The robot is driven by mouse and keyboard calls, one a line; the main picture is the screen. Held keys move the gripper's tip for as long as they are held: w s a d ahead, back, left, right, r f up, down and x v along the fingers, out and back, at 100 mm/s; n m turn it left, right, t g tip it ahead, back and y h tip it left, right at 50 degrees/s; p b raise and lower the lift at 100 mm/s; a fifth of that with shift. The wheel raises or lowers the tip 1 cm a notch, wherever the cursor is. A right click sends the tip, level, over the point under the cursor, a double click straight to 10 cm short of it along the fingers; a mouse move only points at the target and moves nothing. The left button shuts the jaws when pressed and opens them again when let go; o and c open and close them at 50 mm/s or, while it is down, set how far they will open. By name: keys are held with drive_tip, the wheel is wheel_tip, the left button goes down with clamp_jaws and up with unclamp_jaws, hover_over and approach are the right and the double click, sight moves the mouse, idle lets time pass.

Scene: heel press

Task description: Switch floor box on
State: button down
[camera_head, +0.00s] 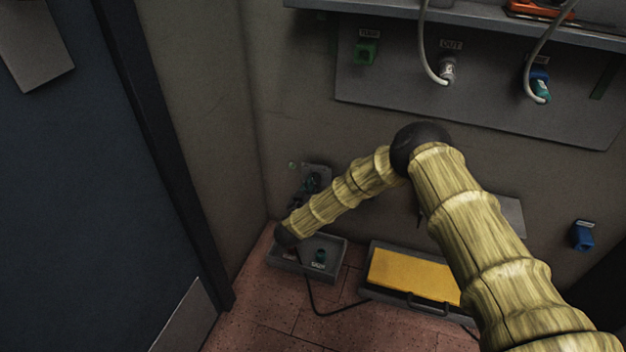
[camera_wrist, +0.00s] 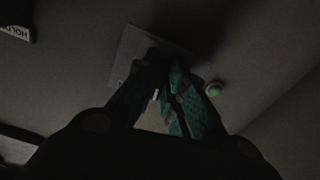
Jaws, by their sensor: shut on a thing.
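A low grey floor box (camera_head: 335,249) stands on the reddish floor in the corner. It has a teal control (camera_head: 320,256) with a label on its right side. A second label shows at its left, where my dark arm joint hides what is above it; I cannot tell whether the joint touches. My gripper (camera_head: 309,186) reaches up from that joint to a grey wall plate (camera_head: 319,170). In the wrist view, my gripper (camera_wrist: 172,85) is shut on a teal ribbed thing (camera_wrist: 192,108) at the plate (camera_wrist: 133,48). The thing's far end is hidden in shadow.
A green light (camera_wrist: 214,89) is beside the wall plate. A case with a yellow top (camera_head: 410,272) and a handle stands right of the floor box. A black cable (camera_head: 330,314) runs across the floor between them. A dark blue door (camera_head: 80,190) is at left.

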drive_tip(key=shift+a+r+m+p, duration=0.1)
drive_tip(key=shift+m+p, duration=0.6)
drive_tip(key=shift+m, duration=1.45)
drive_tip(key=shift+a+m+p, duration=0.1)
drive_tip(key=shift+m+p, duration=0.6)
drive_tip(key=shift+m, duration=1.45)
drive_tip(key=c, duration=1.5)
unclamp_jaws()
drive_tip(key=v, duration=1.2)
